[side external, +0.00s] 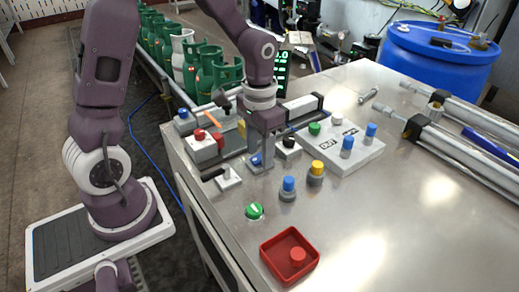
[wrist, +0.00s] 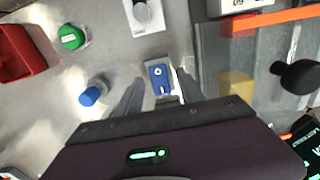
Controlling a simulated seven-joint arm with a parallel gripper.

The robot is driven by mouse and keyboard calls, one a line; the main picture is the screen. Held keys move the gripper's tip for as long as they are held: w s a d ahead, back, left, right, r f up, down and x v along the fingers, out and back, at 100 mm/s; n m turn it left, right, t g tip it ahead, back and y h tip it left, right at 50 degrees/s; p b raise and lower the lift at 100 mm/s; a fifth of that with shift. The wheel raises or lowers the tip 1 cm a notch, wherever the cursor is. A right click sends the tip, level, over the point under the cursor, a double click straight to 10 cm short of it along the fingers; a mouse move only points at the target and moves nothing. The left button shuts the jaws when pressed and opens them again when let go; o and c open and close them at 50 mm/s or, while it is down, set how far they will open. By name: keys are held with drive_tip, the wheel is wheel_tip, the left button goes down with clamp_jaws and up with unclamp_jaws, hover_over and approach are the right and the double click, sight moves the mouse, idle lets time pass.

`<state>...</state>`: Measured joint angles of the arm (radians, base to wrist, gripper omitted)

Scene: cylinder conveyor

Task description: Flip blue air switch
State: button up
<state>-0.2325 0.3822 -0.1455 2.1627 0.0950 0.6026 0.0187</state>
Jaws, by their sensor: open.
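The blue air switch (wrist: 160,77) is a small blue rocker on a light base, lying between my two fingers in the wrist view. In the side view it shows as a small blue patch (side external: 256,160) on the metal table, partly hidden by my fingers. My gripper (wrist: 157,84) is open, with one finger on each side of the switch. In the side view my gripper (side external: 261,162) points down over the switch. I cannot tell whether a finger touches it.
A green knob (side external: 254,211), a blue-topped button (side external: 288,188) and a yellow-topped button (side external: 316,172) stand nearby. A white-based black lever (side external: 228,178) is close on the left. A red tray (side external: 268,262) sits at the front. The right tabletop has clear room.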

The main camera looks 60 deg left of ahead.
clamp_jaws()
drive_tip(key=shift+w+g, duration=0.4)
drive_tip(key=shift+g, duration=0.7)
drive_tip(key=shift+w+f+g, duration=0.1)
drive_tip(key=shift+w+g, duration=0.1)
drive_tip(key=shift+g, duration=1.2)
unclamp_jaws()
drive_tip(key=v, duration=0.7)
